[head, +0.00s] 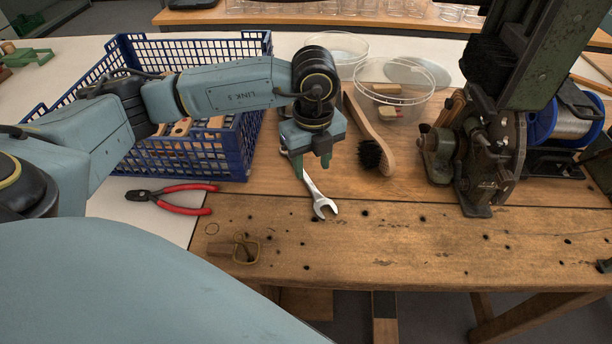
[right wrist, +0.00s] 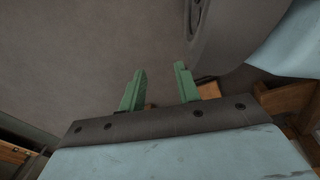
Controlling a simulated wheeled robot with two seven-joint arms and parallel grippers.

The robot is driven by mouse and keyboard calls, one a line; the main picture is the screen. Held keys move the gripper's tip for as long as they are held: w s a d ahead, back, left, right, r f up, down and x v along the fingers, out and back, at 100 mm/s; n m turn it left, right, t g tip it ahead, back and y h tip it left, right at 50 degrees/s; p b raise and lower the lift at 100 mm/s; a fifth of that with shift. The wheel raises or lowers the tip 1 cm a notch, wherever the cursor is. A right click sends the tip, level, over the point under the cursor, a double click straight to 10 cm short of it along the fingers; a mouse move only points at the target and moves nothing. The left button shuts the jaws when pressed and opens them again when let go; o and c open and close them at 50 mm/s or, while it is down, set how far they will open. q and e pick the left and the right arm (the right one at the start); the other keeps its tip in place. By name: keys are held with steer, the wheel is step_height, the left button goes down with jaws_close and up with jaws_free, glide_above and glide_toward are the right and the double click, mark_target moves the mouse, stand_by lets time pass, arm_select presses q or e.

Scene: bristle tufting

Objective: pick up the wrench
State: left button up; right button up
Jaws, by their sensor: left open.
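The wrench (head: 322,200) is a silver open-ended spanner lying on the wooden bench. In the head view its open jaw end points toward the front edge, and its far end is hidden under my left gripper. My left gripper (head: 313,172) is open, pointing down over the upper part of the wrench's handle. I cannot tell whether its green fingers touch the handle. My right gripper (right wrist: 160,88) shows in the right wrist view with its two green fingers apart and nothing between them. It is away from the bench top.
Red-handled pliers (head: 170,198) lie left of the wrench, before a blue crate (head: 240,165). A wooden brush (head: 370,135) lies to the right, near clear bowls (head: 420,75). A heavy green machine (head: 480,160) stands right. The bench front is mostly clear.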

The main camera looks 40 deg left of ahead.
mark_target(312, 186)
arm_select(q)
steer(key=shift+w+f+b, duration=0.1)
steer(key=shift+f+b, duration=0.55)
steer(key=shift+f, duration=2.4)
steer(key=shift+r, duration=0.1)
jaws_close()
arm_select(e)
steer(key=w, duration=0.1)
steer(key=w+r, duration=0.1)
steer(key=w, duration=0.1)
steer(key=shift+w+a+r, duration=0.15)
steer(key=shift+w+a, duration=0.1)
steer(key=shift+w, duration=0.15)
